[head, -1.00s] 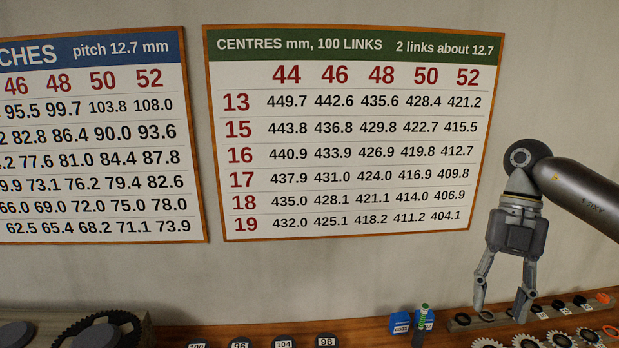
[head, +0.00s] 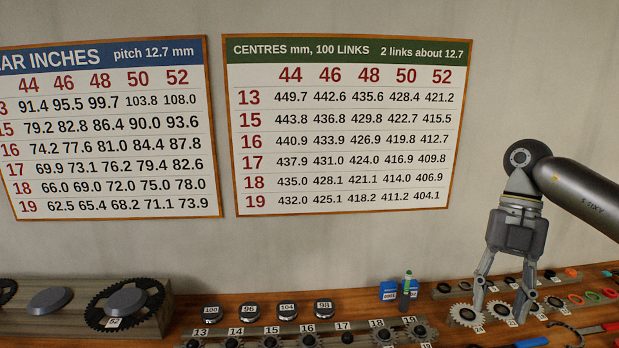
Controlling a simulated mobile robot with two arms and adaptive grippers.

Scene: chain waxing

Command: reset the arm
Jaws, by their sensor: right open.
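My right gripper (head: 503,308) comes in from the right and points down over the right part of the bench. Its two fingers are spread apart with nothing held between them. The fingertips appear in front of a row of pale toothed sprockets (head: 466,315); I cannot tell whether they touch them. My left gripper is not in the head view.
The wooden bench (head: 250,300) holds a numbered sprocket row (head: 308,336), several round tagged pieces (head: 249,312), blue boxes (head: 389,291) with a green-topped bottle (head: 407,284), and a large dark chainring (head: 125,303). Two charts, one green-headed (head: 345,125), hang on the wall.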

